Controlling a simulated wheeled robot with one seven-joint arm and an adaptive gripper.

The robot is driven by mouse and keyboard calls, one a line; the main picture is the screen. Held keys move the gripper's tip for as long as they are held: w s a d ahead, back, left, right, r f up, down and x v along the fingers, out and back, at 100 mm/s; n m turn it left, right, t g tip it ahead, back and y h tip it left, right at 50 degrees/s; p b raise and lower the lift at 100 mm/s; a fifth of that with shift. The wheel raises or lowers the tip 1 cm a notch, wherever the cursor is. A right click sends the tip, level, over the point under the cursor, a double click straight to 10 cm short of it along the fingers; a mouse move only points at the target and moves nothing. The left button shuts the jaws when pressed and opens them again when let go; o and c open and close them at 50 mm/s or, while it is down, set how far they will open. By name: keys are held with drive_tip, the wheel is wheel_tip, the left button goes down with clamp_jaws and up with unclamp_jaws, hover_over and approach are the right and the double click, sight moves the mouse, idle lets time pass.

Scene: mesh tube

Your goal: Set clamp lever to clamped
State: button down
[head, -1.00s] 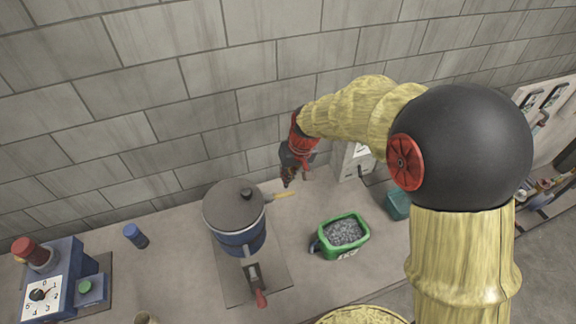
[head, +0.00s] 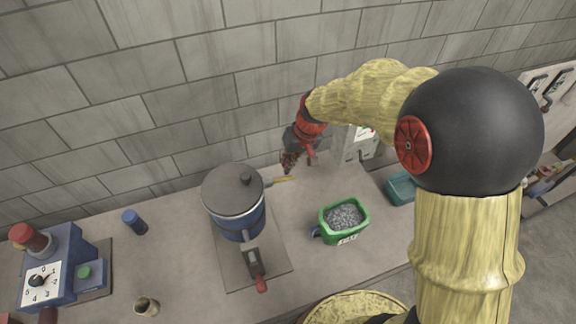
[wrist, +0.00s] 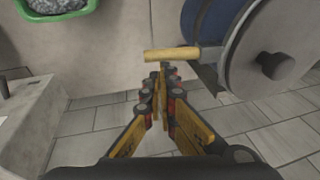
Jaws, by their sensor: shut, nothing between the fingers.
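A blue vessel (head: 240,222) with a round grey lid (head: 230,192) stands on a flat plate. A short yellow handle (head: 285,179) sticks out from its right side, and a red-tipped lever (head: 255,266) points to the front. I cannot tell for sure which of these is the clamp lever. My gripper (head: 287,166) is by the yellow handle, on the wall side. In the wrist view my gripper (wrist: 163,68) is shut and empty, its tips right beside the yellow handle (wrist: 172,54). I cannot tell whether they touch it.
A green tub of grey granules (head: 342,219) stands right of the vessel, with a teal box (head: 401,189) and a pale box (head: 358,148) farther right. A blue dial device (head: 50,275) and a blue cylinder (head: 134,221) are at left. The block wall is close behind.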

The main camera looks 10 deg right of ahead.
drive_tip(key=shift+d+f+y+b, duration=0.2)
drive_tip(key=shift+f+y+b, duration=0.25)
drive_tip(key=shift+b, duration=0.6)
wheel_tip(320, 180, down, 7)
drive_tip(key=a+m+g+y+b, duration=0.1)
drive_tip(key=g+y+b, duration=0.1)
drive_tip(key=y+b, duration=1.25)
drive_tip(key=d+r+h+b, duration=0.2)
drive_tip(key=d+r+h, duration=0.1)
drive_tip(key=d, duration=0.8)
drive_tip(key=shift+d, duration=0.15)
